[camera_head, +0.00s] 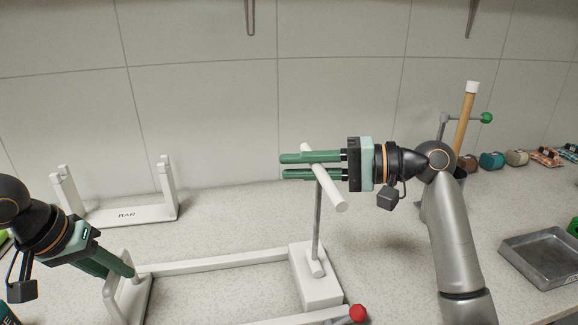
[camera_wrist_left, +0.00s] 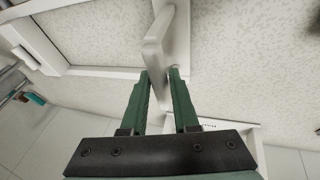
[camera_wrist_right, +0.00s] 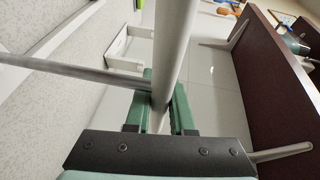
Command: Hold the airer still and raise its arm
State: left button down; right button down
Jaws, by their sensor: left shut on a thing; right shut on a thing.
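The airer is a low white frame (camera_head: 210,262) on the counter, with a block (camera_head: 317,285) at its right end. From the block its arm, a grey rod (camera_head: 317,225), stands nearly upright and carries a white crossbar (camera_head: 335,195) on top. My right gripper (camera_head: 284,166) is shut on the crossbar, also in the right wrist view (camera_wrist_right: 163,85). My left gripper (camera_head: 130,270) is shut on the upright white handle (camera_wrist_left: 158,45) at the airer's left end. The frame's near side is partly cut off.
A white stand marked BAR (camera_head: 125,214) with two posts is behind the airer at left. A red knob (camera_head: 357,313) is at the airer's front right. A grey tray (camera_head: 545,262) lies at far right. A wooden rod (camera_head: 466,115) and rolled cloths (camera_head: 491,160) are behind my right arm.

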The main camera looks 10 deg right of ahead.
pick_arm(q)
jog(key=shift+s+a+f, duration=0.1)
jog(key=shift+a+f, duration=0.05)
jog(key=shift+f, duration=0.25)
pick_arm(e)
jog(key=shift+w+d+r, duration=0.1)
jog(key=shift+d, duration=0.05)
jog(key=c, duration=1)
grip_release()
jog(key=shift+d, duration=0.1)
jog(key=shift+o, duration=1.2)
pick_arm(q)
jog(key=c, duration=0.8)
grip_release()
jog(key=shift+o, duration=1)
jog(key=shift+r, duration=0.2)
pick_arm(e)
jog(key=v, duration=1.2)
pick_arm(q)
jog(key=shift+r, duration=0.1)
